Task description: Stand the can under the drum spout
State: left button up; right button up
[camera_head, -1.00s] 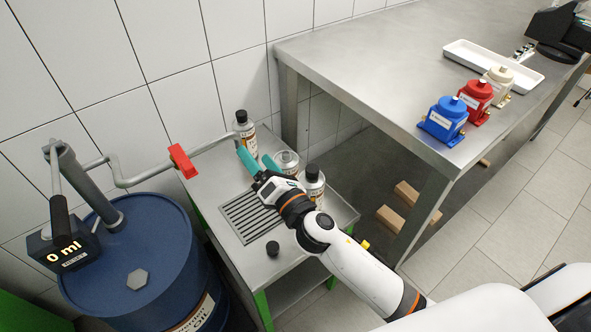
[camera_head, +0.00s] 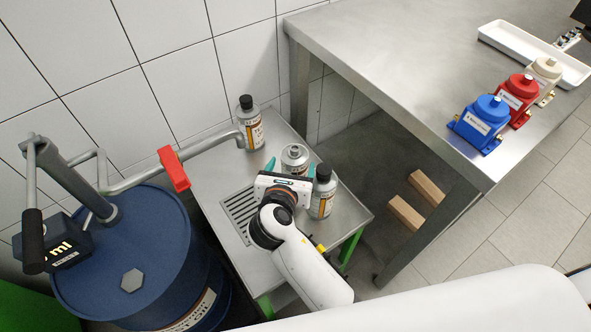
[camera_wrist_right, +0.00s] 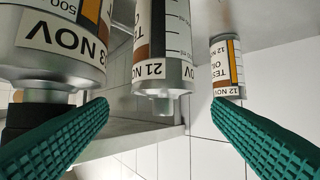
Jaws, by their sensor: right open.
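The uncapped can (camera_head: 294,157) stands on the small steel table, its bare metal neck showing. In the right wrist view this can (camera_wrist_right: 163,65), labelled 21 NOV, appears upside down between my fingertips, with a gap to each finger. My right gripper (camera_head: 290,167) is open and low over the table, its teal fingers partly hidden by the wrist. The drum spout (camera_head: 222,138) runs from the pump on the blue drum (camera_head: 150,245) and ends over the table, near the back can. The grate (camera_head: 239,207) is partly covered by my arm. My left gripper is out of view.
A black-capped can (camera_head: 322,194) stands close to the right of my gripper; another black-capped can (camera_head: 249,125) stands at the back. A red handle (camera_head: 174,169) sits on the spout pipe. The large steel bench (camera_head: 400,60) rises to the right.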

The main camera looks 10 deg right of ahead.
aim_at(294, 156)
jog(key=b+x, duration=0.1)
jog(key=x, duration=0.5)
jog(key=shift+w, duration=0.45)
jog(key=c, duration=1.2)
